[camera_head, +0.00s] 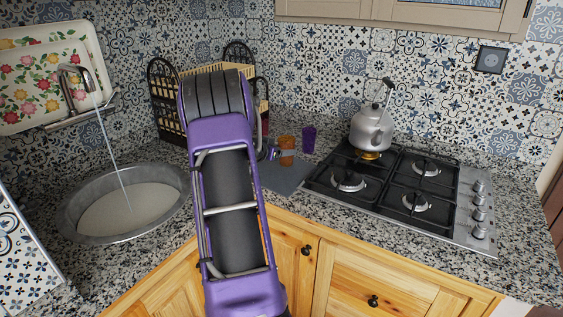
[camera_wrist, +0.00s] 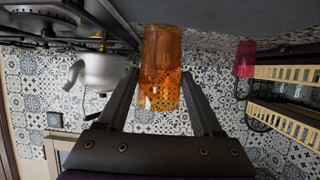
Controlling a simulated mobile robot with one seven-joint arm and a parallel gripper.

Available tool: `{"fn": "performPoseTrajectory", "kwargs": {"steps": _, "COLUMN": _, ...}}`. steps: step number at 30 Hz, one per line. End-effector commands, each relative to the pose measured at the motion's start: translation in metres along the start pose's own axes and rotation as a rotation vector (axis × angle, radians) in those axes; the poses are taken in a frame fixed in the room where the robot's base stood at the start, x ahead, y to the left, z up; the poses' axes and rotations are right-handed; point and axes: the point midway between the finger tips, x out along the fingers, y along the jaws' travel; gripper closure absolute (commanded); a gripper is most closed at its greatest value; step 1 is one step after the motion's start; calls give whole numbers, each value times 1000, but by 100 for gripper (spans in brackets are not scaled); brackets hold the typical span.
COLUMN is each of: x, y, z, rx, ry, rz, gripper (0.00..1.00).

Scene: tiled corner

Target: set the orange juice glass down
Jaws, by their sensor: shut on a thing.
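The orange juice glass (camera_head: 287,146) is a small see-through orange tumbler. In the head view it is over the grey mat on the counter, beyond my purple arm. The wrist picture is upside down. I cannot tell whether the glass's base touches the mat.
A gas hob (camera_head: 402,190) with a kettle (camera_head: 371,130) is further right. A dish rack (camera_head: 168,95) stands behind, and a sink (camera_head: 130,205) with running water is left. The grey mat (camera_head: 287,176) has bare room in front.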

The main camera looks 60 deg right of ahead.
Motion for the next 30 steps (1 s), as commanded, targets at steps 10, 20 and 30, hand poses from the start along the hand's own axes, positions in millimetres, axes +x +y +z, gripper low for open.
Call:
{"fn": "performPoseTrajectory", "kwargs": {"steps": 10, "x": 13, "y": 0, "z": 32, "rx": 1, "ry": 2, "rz": -1, "gripper": 100}}
{"fn": "performPoseTrajectory", "kwargs": {"steps": 20, "x": 14, "y": 0, "z": 35, "rx": 0, "ry": 0, "rz": -1, "gripper": 29}}
{"fn": "performPoseTrajectory", "kwargs": {"steps": 30, "x": 14, "y": 0, "z": 34, "rx": 0, "ry": 0, "rz": -1, "gripper": 3}}
